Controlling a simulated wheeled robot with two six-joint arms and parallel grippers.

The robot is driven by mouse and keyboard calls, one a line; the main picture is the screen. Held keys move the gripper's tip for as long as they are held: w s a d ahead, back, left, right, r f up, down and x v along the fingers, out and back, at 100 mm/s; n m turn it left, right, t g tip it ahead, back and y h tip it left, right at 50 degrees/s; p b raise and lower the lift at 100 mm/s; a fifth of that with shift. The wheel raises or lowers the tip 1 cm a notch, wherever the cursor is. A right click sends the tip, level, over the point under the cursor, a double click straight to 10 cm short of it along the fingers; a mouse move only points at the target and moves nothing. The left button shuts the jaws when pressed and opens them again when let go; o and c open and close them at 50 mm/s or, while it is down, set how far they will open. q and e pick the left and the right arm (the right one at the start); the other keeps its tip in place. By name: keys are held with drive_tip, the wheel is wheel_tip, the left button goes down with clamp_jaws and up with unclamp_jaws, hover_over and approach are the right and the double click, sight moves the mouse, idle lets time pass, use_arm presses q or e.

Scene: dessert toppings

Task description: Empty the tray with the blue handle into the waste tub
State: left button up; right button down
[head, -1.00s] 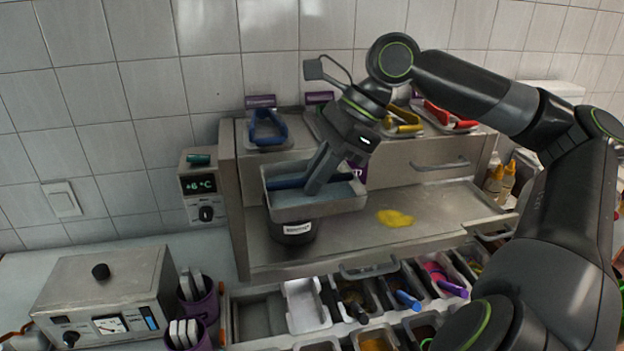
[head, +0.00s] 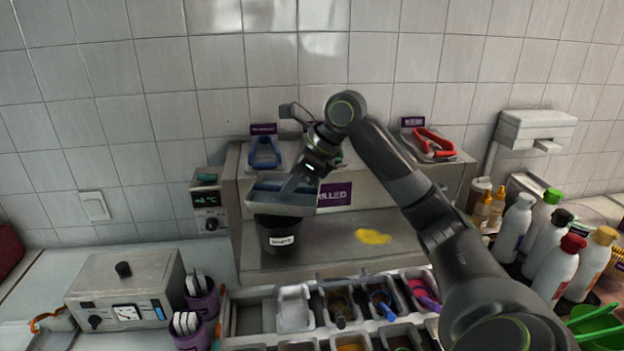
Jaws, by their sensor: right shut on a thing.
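The metal tray (head: 282,209) hangs over the black waste tub (head: 280,238), held by my right gripper (head: 291,187). Its blue handle (head: 266,186) shows inside the tray's outline, partly behind the fingers. My right gripper is shut on the tray. The tray looks slightly tilted; its contents cannot be made out. The tub stands upright on the metal ledge with a white label on its front. The tray covers its mouth, so its inside is hidden. My left gripper is not in view.
A yellow patch (head: 373,236) lies on the ledge right of the tub. Several topping trays fill the front rack. A metal control box (head: 125,290) stands left, bottles (head: 514,228) right.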

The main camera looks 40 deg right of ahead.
sight(259, 192)
drive_tip(key=shift+m+h, duration=0.3)
drive_tip(key=shift+m, duration=0.5)
drive_tip(key=w+a+p, duration=0.1)
drive_tip(key=w, duration=0.1)
drive_tip(key=w+a+p, duration=0.1)
drive_tip(key=w, duration=0.1)
drive_tip(key=w+a+f+p, duration=0.1)
drive_tip(key=w, duration=0.1)
drive_tip(key=shift+a+f, duration=0.1)
drive_tip(key=shift+a, duration=0.3)
use_arm(q)
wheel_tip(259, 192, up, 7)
drive_tip(key=p, duration=0.2)
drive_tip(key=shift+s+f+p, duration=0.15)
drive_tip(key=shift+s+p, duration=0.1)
drive_tip(key=shift+p, duration=0.05)
use_arm(e)
drive_tip(key=w+a+f+m+t+y, duration=0.2)
drive_tip(key=a, duration=0.1)
drive_tip(key=shift+w+a+f+y, duration=0.15)
drive_tip(key=shift+w+f+y, duration=0.05)
drive_tip(key=shift+w+y, duration=0.15)
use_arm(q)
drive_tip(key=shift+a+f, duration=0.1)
use_arm(e)
drive_tip(key=shift+s+d+r+t+y, duration=0.1)
drive_tip(key=shift+d+r+t+y, duration=0.2)
drive_tip(key=shift+t+y, duration=0.2)
